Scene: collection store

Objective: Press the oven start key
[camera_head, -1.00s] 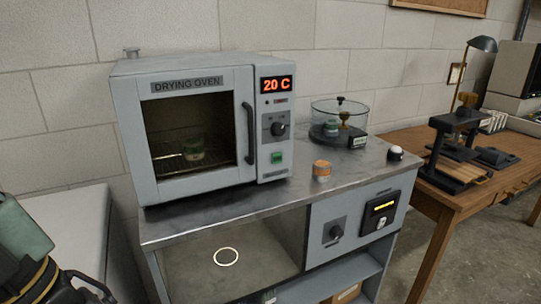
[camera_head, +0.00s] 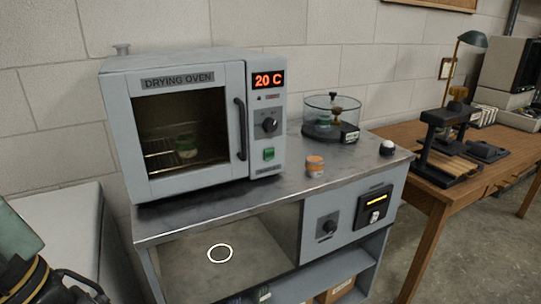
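The drying oven (camera_head: 118,120) stands on the metal bench top with its windowed door shut. Its narrow right panel carries an orange-red display (camera_head: 269,79) reading 20 C, a dark knob (camera_head: 269,125) and a green key (camera_head: 269,154) below the knob. The label under the key is too small to read. Behind the glass, a jar with a green band (camera_head: 187,146) sits on a wire rack. My gripper (camera_head: 80,285) shows only in part at the lower left corner, well away from the oven panel. Its fingertips are cut off, so its opening cannot be told.
An orange-banded jar (camera_head: 315,166), a glass desiccator (camera_head: 331,115) and a white domed button (camera_head: 387,148) stand right of the oven. A white ring (camera_head: 220,253) marks the lower recess.

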